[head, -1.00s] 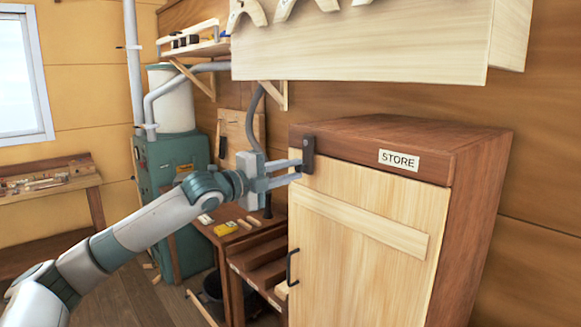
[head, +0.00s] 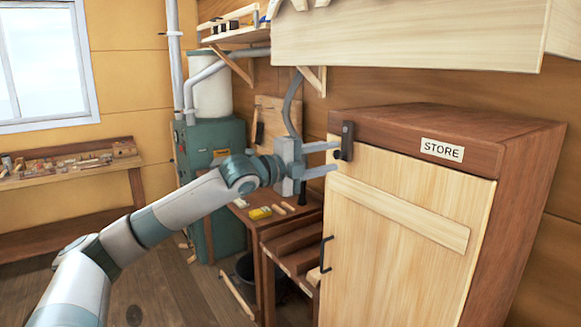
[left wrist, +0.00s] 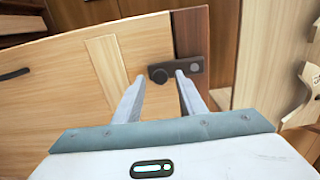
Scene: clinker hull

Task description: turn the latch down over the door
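The latch (head: 347,141) is a short dark bar on the cabinet's top rail. It stands upright in the head view, its lower end overlapping the top edge of the pale door (head: 385,230). In the left wrist view the latch (left wrist: 180,70) runs from a round pivot on the dark rail to a knob over the door. My left gripper (head: 337,157) is open, its fingers apart and pointing at the latch's lower end. In the left wrist view the knob shows between the fingertips (left wrist: 160,77); I cannot tell whether they touch it. My right gripper is not in view.
The cabinet bears a STORE label (head: 442,150) and a dark door handle (head: 325,254). A pale boxed shelf (head: 410,38) overhangs the cabinet. A wooden bench (head: 270,215) and a green stove-like unit (head: 215,160) stand left of it. Open floor lies at lower left.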

